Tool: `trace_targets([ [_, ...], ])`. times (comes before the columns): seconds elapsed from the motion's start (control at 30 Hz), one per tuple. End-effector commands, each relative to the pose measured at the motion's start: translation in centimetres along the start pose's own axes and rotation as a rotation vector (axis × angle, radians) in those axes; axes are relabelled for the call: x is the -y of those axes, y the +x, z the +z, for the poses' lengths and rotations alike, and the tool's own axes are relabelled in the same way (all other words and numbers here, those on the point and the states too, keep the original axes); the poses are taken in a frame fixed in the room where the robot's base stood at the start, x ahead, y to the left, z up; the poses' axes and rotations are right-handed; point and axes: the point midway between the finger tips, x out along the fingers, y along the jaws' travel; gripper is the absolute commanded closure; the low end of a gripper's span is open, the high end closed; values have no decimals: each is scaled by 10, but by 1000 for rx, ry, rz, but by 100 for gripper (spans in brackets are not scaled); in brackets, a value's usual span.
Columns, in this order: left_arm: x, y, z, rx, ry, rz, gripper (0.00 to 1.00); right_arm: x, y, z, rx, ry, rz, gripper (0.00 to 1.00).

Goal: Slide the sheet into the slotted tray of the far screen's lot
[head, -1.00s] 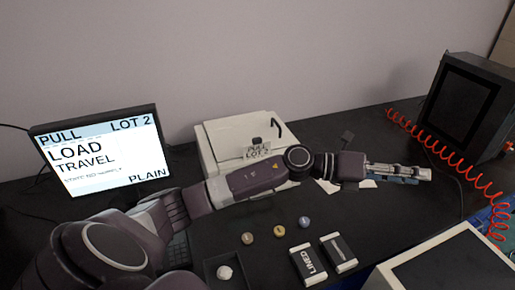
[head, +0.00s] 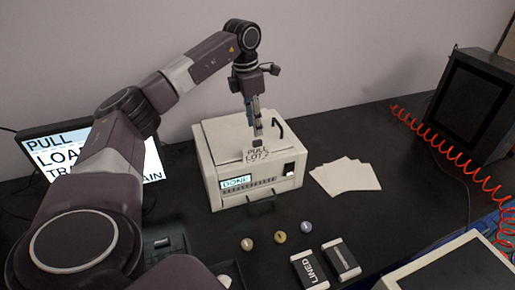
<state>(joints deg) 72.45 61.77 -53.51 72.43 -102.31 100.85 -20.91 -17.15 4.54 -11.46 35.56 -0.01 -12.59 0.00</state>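My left gripper (head: 258,131) points down over the white machine (head: 212,180), at a small card (head: 257,154) lettered "PULL LOT 2" on its top. Its fingers look close together, but I cannot tell whether they grip the card's dark knob. White sheets (head: 347,175) lie overlapping on the black table, right of the machine. The lit screen (head: 62,150) at left reads "PULL" and "LOAD", partly hidden by my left arm. A large dark screen (head: 462,108) stands at the right. I cannot make out a slotted tray. My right gripper is out of view.
The machine's display (head: 236,183) reads "DONE". Several small items lie in front: a "LINED" box (head: 311,269), a second box (head: 342,259) and small discs (head: 279,237). A red coiled cable (head: 440,155) runs at the right. The table right of the sheets is mostly clear.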

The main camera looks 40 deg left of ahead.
Motion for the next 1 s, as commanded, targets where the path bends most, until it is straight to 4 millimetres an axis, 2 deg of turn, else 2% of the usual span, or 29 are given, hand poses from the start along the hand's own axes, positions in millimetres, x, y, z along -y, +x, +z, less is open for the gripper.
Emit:
trace_targets([
  [0.17, 2, 16, -1, -2, 1, -3, 68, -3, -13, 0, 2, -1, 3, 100],
  [0.4, 4, 50, -2, 0, 1, -3, 68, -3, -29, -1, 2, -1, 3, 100],
  [0.7, 4, 58, -1, 4, 1, -1, 68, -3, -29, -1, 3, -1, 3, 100],
  [0.77, 4, 58, -1, 4, 1, -1, 72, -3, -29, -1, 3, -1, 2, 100],
  [1.0, 4, 58, -1, 5, 2, -2, 99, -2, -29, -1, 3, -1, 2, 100],
])
